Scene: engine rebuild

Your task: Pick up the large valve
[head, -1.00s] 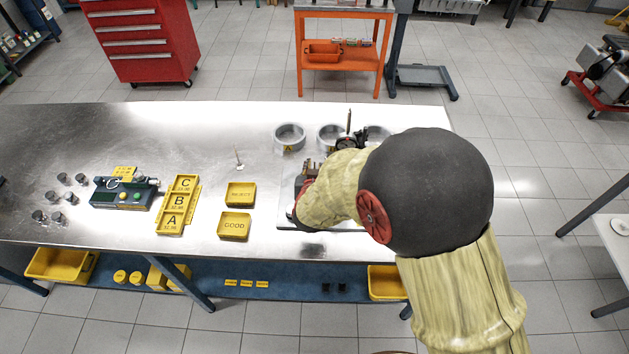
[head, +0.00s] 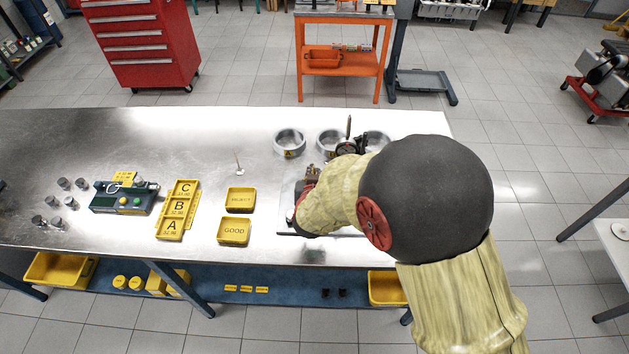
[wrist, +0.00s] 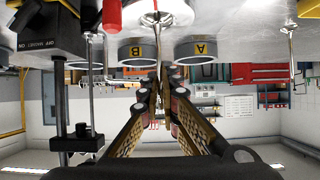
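In the wrist view, which is upside down, the large valve (wrist: 155,19) shows its pale round head against the bench top, with its thin stem running to my fingertips. My gripper (wrist: 167,72) has its two fingers drawn close together around the stem, with almost no gap. It looks shut on the stem, though the contact is small in the picture. In the head view my own arm hides the gripper and the large valve. A smaller valve (head: 239,167) stands stem up, apart on the bench, and also shows in the wrist view (wrist: 291,32).
A black fixture with rods (wrist: 62,40) and a red handle (wrist: 112,14) stand close beside my gripper. Grey rings (head: 289,142) line the far bench edge. REJECT (head: 241,200) and GOOD (head: 234,231) trays lie left; the steel bench (head: 110,140) has clear room behind them.

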